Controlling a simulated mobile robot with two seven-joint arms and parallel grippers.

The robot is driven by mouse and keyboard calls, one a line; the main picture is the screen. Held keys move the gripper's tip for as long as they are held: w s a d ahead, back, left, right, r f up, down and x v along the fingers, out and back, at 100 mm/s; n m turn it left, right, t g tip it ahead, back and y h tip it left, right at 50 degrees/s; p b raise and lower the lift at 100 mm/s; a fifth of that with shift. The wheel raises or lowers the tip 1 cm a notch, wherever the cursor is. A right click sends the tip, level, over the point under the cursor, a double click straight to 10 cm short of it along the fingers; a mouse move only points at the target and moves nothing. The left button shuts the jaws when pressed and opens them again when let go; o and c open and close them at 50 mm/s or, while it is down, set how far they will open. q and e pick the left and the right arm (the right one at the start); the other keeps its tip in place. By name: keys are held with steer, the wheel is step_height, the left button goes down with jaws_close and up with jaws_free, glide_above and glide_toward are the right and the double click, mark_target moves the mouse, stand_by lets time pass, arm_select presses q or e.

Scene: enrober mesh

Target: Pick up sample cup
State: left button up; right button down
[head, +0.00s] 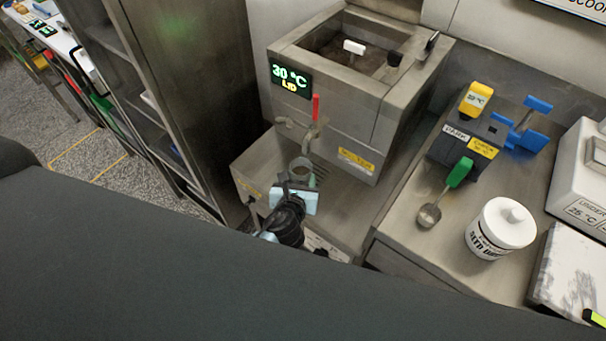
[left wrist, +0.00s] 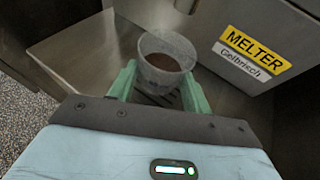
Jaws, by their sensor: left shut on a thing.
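The sample cup (left wrist: 166,62) is a small, clear-grey cup with brown content in the left wrist view. It also shows in the head view (head: 301,165), small and partly hidden. My left gripper (left wrist: 160,88) has its green fingers shut on the cup, one on each side. In the head view the left gripper (head: 299,180) is at the steel ledge, just below the melter's tap (head: 308,137). I cannot tell whether the cup touches the ledge. My right gripper is not in view.
The steel melter (head: 335,120) with a red tap handle (head: 316,107) stands close behind the cup. To the right, the counter holds a white lidded tub (head: 500,228), a green-handled scoop (head: 430,213) and a dark rack (head: 468,140). A steel cabinet (head: 185,90) stands left.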

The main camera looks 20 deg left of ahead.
arm_select(q)
steer(key=s+a+r, duration=0.1)
steer(key=s, duration=1.1)
steer(key=shift+s, duration=0.3)
steer(key=w+a+r, duration=0.1)
steer(key=w+r, duration=0.1)
steer(key=r, duration=0.5)
steer(key=w+a+r+m+h, duration=0.1)
steer(key=w+a+r, duration=0.1)
steer(key=r, duration=0.6)
steer(key=w+a+r, duration=0.2)
steer(key=w+r, duration=0.2)
steer(key=r, duration=0.3)
steer(key=shift+a+r+h, duration=0.2)
steer(key=shift+r+h, duration=0.1)
steer(key=shift+h, duration=0.1)
steer(key=shift+s, duration=0.1)
